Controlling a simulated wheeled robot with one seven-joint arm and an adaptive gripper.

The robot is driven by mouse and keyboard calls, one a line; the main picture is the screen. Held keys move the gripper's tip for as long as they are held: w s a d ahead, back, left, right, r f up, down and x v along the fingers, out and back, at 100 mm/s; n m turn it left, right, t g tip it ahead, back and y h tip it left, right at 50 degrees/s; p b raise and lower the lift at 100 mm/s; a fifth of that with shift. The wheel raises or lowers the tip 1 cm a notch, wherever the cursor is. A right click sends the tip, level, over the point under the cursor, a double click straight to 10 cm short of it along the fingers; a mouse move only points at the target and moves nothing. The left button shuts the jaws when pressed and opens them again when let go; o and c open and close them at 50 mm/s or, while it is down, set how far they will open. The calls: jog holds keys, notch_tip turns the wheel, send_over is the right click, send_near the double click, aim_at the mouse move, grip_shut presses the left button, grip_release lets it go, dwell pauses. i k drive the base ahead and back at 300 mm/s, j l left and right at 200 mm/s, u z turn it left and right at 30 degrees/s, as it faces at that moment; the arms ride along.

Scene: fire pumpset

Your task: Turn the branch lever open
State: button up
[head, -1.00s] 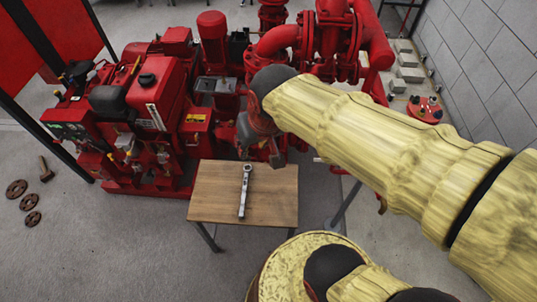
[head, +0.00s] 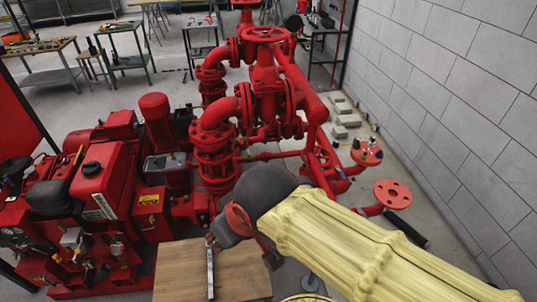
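My arm in its yellow sleeve reaches in from the lower right. My gripper (head: 245,249) is over the far part of the wooden table, and the dark wrist and red joint hide much of it. I cannot tell how far apart its fingers are. A black lever-like handle (head: 406,230) lies beside a red flange (head: 392,194) on a low pipe near the right wall. It may be the branch lever. My gripper is well to the left of it and apart from it.
A wooden table (head: 180,272) bears a silver wrench (head: 210,272). The red engine (head: 95,190) stands at left, and the red pipework (head: 262,100) stands at the centre. Grey blocks (head: 345,115) lie near the block wall (head: 450,110). Workbenches stand at the back.

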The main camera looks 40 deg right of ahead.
aim_at(341, 173)
jog(key=z, duration=1)
jog(key=l+z, duration=0.3)
jog(key=i+l+z, duration=0.1)
jog(key=l+z, duration=0.25)
